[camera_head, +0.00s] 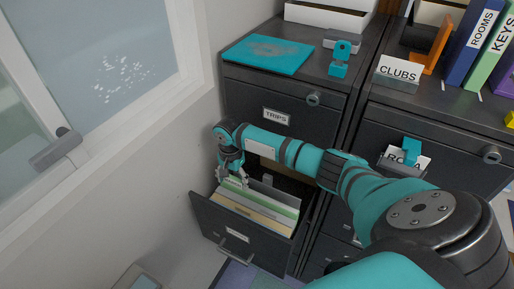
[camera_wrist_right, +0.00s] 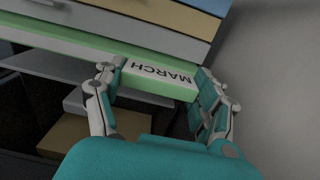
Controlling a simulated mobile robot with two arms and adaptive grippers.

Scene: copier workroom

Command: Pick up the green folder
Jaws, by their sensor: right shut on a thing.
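The green folder (camera_head: 262,204) stands among other folders in the open lower drawer of the left cabinet. In the wrist view the green folder (camera_wrist_right: 160,86) has a white tab reading MARCH. My right gripper (camera_head: 235,182) reaches down into the drawer. In the wrist view my right gripper (camera_wrist_right: 155,80) has its fingers on both ends of the tab and is shut on the folder. The folder's lower part is hidden. My left gripper is not in view.
The open drawer (camera_head: 238,246) holds several pale folders. A teal folder (camera_head: 268,54) and a teal punch-like object (camera_head: 342,58) lie on the cabinet top. The wall with a window (camera_head: 120,75) is close on the left. A second cabinet (camera_head: 440,125) stands on the right.

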